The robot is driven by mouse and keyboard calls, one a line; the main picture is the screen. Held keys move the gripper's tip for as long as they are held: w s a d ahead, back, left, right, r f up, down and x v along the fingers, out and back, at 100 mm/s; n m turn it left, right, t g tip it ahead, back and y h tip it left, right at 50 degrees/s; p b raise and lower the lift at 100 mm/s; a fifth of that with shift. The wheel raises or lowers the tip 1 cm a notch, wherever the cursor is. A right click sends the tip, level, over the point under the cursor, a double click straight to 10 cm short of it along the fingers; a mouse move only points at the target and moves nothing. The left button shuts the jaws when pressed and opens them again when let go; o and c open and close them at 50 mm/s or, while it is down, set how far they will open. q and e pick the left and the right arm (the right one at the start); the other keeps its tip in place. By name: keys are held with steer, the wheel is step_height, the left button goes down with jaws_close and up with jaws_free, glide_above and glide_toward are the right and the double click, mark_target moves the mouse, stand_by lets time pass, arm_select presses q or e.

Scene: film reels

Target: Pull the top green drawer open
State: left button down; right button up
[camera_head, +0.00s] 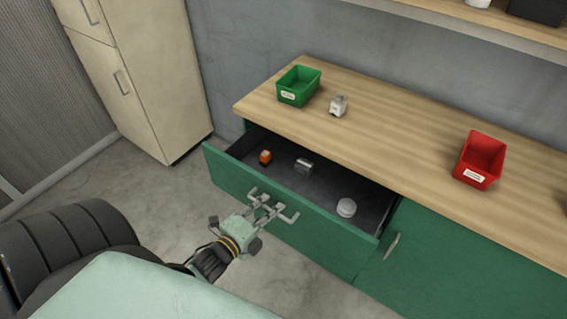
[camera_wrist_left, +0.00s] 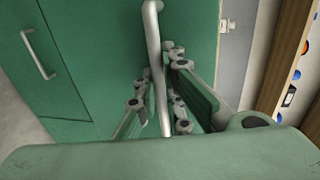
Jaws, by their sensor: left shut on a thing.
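The top green drawer (camera_head: 315,238) stands pulled out from the green cabinet under the wooden worktop. Its dark inside holds an orange item (camera_head: 265,157), a small grey metal item (camera_head: 304,166) and a round whitish item (camera_head: 346,207). My left gripper (camera_head: 262,207) is at the drawer's front, shut on the metal bar handle (camera_head: 287,216). In the left wrist view the handle (camera_wrist_left: 153,50) runs between the fingers of my left gripper (camera_wrist_left: 162,115), against the green front. My right gripper is not in view.
On the worktop (camera_head: 400,140) stand a green bin (camera_head: 298,86), a small whitish item (camera_head: 338,106) and a red bin (camera_head: 481,160). A green door with a handle (camera_head: 391,246) is right of the drawer. A beige cabinet (camera_head: 150,75) stands at the back left. Floor shows left of the drawer.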

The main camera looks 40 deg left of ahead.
arm_select(q)
steer(key=s+p, duration=0.1)
steer(key=s, duration=0.6)
steer(key=shift+s, duration=0.35)
steer(key=c, duration=2.1)
jaws_free()
steer(key=shift+s, duration=0.1)
steer(key=s, duration=0.4)
steer(key=s+r, duration=0.1)
steer(key=s, duration=0.2)
steer(key=s+r, duration=0.1)
steer(key=s, duration=0.3)
steer(key=shift+s+r, duration=0.15)
steer(key=shift+s, duration=0.15)
